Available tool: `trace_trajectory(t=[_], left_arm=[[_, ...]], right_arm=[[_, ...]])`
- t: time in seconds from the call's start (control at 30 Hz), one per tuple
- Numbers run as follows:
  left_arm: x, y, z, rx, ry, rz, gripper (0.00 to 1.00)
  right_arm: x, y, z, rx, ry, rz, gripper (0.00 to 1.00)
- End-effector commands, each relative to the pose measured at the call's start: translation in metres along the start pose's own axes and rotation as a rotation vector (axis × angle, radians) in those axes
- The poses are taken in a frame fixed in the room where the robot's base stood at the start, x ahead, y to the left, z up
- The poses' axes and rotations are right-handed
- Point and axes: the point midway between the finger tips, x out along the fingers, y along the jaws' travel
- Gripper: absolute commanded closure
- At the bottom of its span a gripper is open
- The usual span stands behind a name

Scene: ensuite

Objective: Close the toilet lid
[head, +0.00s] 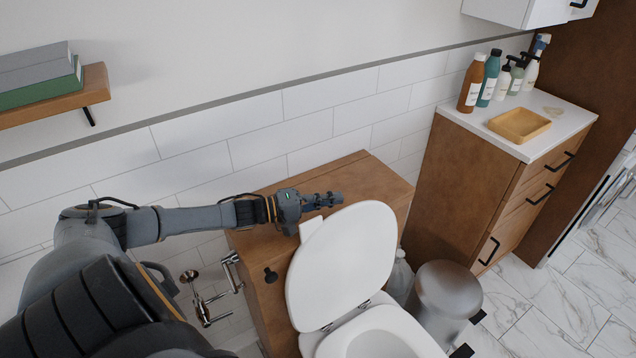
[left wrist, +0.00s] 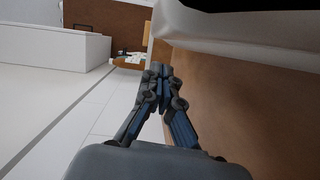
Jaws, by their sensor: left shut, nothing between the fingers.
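The white toilet lid (head: 345,255) stands raised, tilted back toward the wooden cistern box (head: 262,275) behind it. The white toilet seat and bowl (head: 385,335) lie below it at the bottom of the head view. My left gripper (head: 335,199) is above the top of the cistern box, just behind the lid's upper edge. It is shut and empty; whether it touches the lid cannot be told. In the left wrist view the closed fingers (left wrist: 160,72) show beside a brown wood surface, with a pale edge above right. My right gripper is not in view.
A wooden cabinet (head: 470,190) with bottles (head: 490,78) and a tan tray (head: 519,125) stands to the right. A metal bin (head: 445,297) is beside the toilet. A wall shelf (head: 58,97) with books is at upper left. Pipe fittings (head: 205,300) are left of the cistern box.

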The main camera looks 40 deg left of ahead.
Motion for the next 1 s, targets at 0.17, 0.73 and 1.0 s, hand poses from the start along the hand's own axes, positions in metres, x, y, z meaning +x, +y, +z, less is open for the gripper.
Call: trace_trajectory(t=[0.17,0.73,1.0], left_arm=[[0.004,0.003,0.017,-0.001,0.001,0.002,1.0],[0.006,0.004,0.025,0.008,0.001,-0.001,1.0],[0.017,0.021,0.064,0.087,0.0,-0.023,1.0]], right_arm=[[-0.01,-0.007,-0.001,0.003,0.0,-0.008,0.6],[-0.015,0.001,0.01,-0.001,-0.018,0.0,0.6],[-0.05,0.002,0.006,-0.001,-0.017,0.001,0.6]])
